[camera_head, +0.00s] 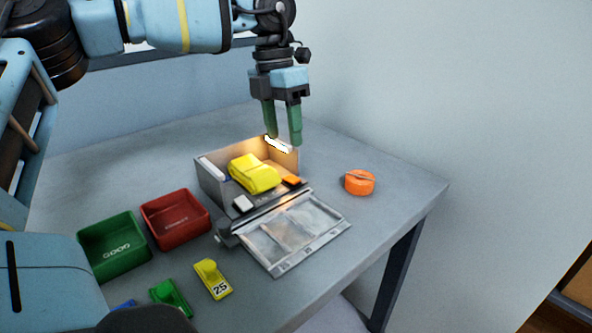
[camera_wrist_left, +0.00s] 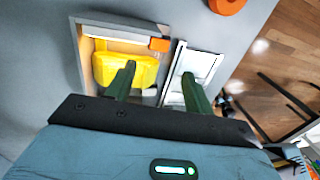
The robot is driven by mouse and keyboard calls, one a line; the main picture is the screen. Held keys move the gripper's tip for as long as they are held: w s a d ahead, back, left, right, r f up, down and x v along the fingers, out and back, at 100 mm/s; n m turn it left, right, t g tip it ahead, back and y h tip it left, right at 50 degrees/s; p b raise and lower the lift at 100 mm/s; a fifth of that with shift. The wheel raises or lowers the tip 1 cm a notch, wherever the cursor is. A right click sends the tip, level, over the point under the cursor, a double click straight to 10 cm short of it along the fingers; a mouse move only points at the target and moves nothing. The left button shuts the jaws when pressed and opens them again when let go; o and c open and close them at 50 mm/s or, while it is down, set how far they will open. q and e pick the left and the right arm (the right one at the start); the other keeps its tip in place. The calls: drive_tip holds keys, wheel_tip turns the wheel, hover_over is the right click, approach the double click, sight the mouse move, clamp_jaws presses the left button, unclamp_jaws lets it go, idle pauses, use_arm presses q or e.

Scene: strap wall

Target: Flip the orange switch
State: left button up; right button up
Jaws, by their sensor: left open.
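The orange switch (camera_head: 291,181) is a small orange block at the front right of an open box (camera_head: 207,185). It also shows in the left wrist view (camera_wrist_left: 160,44), beside a yellow object. My left gripper (camera_head: 281,137) has two green fingers spread apart, pointing down with nothing between them. In the head view it hangs over the rear right side of the box. In the left wrist view its fingertips (camera_wrist_left: 159,71) lie on either side of the strip between box and lid, apart from the switch in the picture. My right gripper is not in view.
A yellow object (camera_head: 253,174) fills the box's middle. The box lid (camera_head: 295,235) lies open in front. A white block (camera_head: 243,203) sits at the box's front edge. Red (camera_head: 176,219) and green (camera_head: 113,246) bins stand left. An orange roll (camera_head: 359,182) lies right, with clear table around it.

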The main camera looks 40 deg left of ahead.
sight(290, 179)
use_arm(q)
drive_tip(key=shift+w+f, duration=0.15)
drive_tip(key=shift+f, duration=0.15)
drive_tip(key=shift+d+f, duration=0.1)
drive_tip(key=shift+f, duration=0.35)
drive_tip(key=f, duration=0.4)
drive_tip(key=d+f+b, duration=0.1)
drive_tip(key=f, duration=0.1)
drive_tip(key=shift+f, duration=0.35)
